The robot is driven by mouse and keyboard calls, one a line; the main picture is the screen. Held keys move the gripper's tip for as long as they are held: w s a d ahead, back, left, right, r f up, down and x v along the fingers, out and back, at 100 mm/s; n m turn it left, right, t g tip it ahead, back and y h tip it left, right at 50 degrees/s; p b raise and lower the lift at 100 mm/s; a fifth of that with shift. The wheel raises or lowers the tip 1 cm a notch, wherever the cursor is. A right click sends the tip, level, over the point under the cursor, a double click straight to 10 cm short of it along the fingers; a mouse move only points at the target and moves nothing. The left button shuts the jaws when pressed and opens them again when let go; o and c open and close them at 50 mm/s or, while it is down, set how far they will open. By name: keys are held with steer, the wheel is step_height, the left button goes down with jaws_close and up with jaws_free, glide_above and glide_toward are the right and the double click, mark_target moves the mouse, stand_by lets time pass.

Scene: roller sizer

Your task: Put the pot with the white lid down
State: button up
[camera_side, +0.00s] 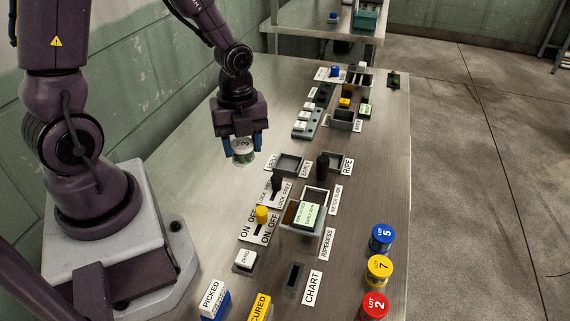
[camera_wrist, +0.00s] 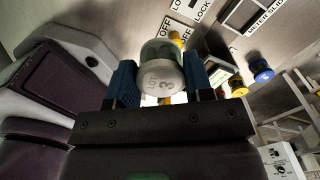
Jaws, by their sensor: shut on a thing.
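The pot with the white lid (camera_side: 243,152), marked LOT 3, is a small clear or pale pot held between the blue fingers of my gripper (camera_side: 241,147). It appears to be above the metal table (camera_side: 190,130); I cannot tell how high. In the wrist view the white lid (camera_wrist: 161,80) faces the camera, with the pot body beyond it. The blue fingers of my gripper (camera_wrist: 160,84) press on both sides of it.
Pots with blue (camera_side: 381,238), yellow (camera_side: 378,270) and red (camera_side: 374,305) lids stand at the right edge. A ripeness meter (camera_side: 303,215), a yellow-knobbed switch (camera_side: 262,215) and an empty tray (camera_side: 290,163) are near my gripper. Bare table lies left of it.

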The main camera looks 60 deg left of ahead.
steer(key=a, duration=0.3)
steer(key=m, duration=0.2)
glide_above(288, 165)
steer(key=f, duration=0.9)
steer(key=shift+s+d, duration=0.1)
steer(key=shift+s, duration=0.2)
steer(key=shift+w+f, duration=0.15)
steer(key=shift+f, duration=0.1)
steer(key=shift+w+f, duration=0.2)
steer(key=shift+f, duration=1.55)
steer(key=shift+f, duration=0.15)
steer(key=o, duration=0.9)
